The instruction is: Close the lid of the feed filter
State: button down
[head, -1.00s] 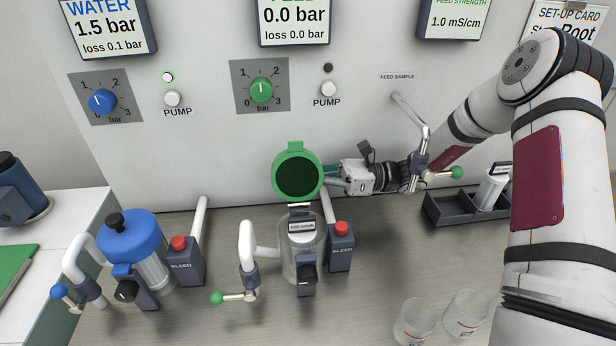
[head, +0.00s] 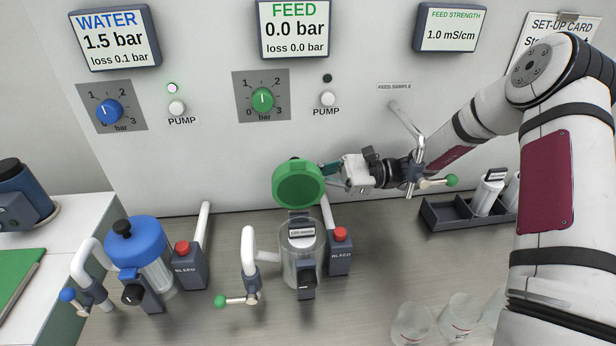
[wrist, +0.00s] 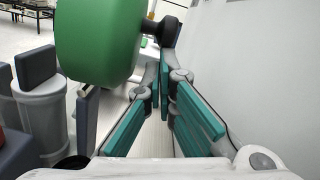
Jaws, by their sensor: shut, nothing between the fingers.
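The feed filter (head: 290,262) is a clear cylinder with a label, standing on the bench in the middle of the head view. Its green lid (head: 299,187) is tipped up above and behind the cylinder, its hollow underside facing the camera. The lid also shows large in the wrist view (wrist: 98,40), with a dark knob (wrist: 160,30) on it. My gripper (head: 330,170) is shut and empty at the lid's right, its fingers reaching behind the lid's edge. In the wrist view the teal-padded fingers (wrist: 165,95) are just right of the lid; contact cannot be told.
The feed bleed block with red button (head: 340,250) stands right of the filter. A green-tipped valve (head: 240,299) is at its left, and the sample tap (head: 418,170) hangs near my wrist. The blue-lidded water filter (head: 137,250) is further left. Glass beakers (head: 410,325) stand at front right.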

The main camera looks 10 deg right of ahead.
aim_at(310, 173)
jog(key=s+r+n+p, duration=0.1)
jog(key=n, duration=0.1)
jog(key=r+n+p, duration=0.1)
jog(key=n, duration=0.1)
jog(key=s+r+n+p, duration=0.1)
jog(key=n, duration=0.1)
jog(key=shift+s+g, duration=0.3)
jog(key=shift+g, duration=0.1)
jog(key=shift+s+r+n, duration=0.1)
jog(key=shift+s+n, duration=0.05)
jog(key=shift+n, duration=0.25)
jog(key=shift+s+r+p, duration=0.15)
jog(key=shift+s+p, duration=0.1)
jog(key=shift+p, duration=0.15)
jog(key=shift+s, duration=0.1)
